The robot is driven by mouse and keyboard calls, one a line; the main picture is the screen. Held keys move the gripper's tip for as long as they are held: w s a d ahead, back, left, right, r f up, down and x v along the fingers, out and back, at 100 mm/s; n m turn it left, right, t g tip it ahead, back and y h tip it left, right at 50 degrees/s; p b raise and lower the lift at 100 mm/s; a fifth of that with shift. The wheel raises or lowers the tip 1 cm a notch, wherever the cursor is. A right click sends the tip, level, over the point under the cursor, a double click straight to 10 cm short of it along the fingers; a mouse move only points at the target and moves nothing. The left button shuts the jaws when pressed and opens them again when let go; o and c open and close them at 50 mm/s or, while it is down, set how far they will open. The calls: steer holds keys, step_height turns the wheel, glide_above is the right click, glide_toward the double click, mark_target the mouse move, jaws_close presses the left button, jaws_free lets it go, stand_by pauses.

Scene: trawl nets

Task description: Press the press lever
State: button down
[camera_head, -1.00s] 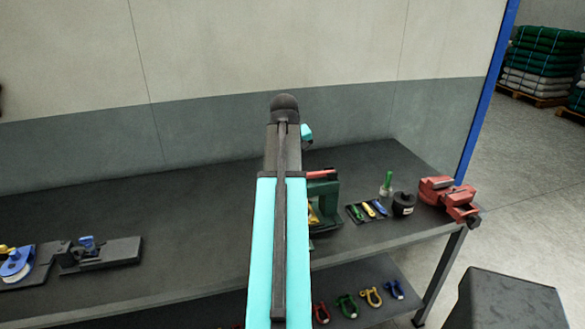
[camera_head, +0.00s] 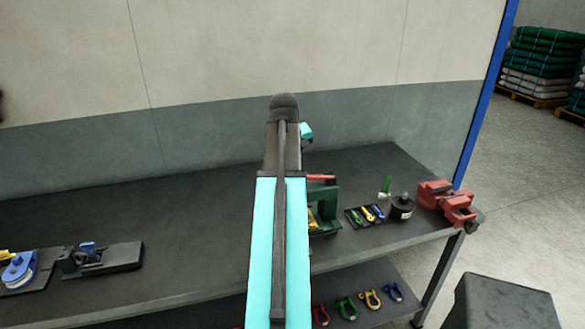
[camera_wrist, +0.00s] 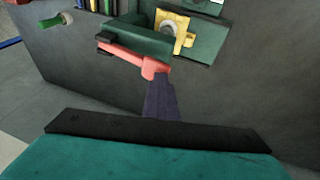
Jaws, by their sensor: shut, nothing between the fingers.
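The green press (camera_head: 326,220) stands on the workbench, partly hidden behind my arm in the head view. Its red lever (camera_head: 320,177) shows at its top, right of my arm. In the wrist view, the lever (camera_wrist: 128,58) runs across the green press body (camera_wrist: 150,40), with a yellow part (camera_wrist: 173,27) beside it. My gripper (camera_wrist: 158,82) is shut and empty. Its dark fingertips meet the thick end of the red lever in the picture; I cannot tell whether they touch it. The fingers are hidden in the head view.
On the workbench (camera_head: 200,230), right of the press, are a tray of small coloured tools (camera_head: 367,215), a black pot (camera_head: 401,206) and a red vise (camera_head: 447,203). Coloured shackles (camera_head: 346,308) lie on the shelf below.

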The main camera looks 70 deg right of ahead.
steer(key=shift+r, duration=0.6)
steer(key=shift+a+r, duration=0.1)
steer(key=shift+r, duration=0.4)
steer(key=b+v, duration=0.2)
steer(key=v, duration=0.7)
steer(key=shift+w+a+b, duration=0.2)
steer(key=shift+a+b, duration=0.05)
steer(key=shift+b, duration=0.1)
steer(key=shift+f, duration=0.1)
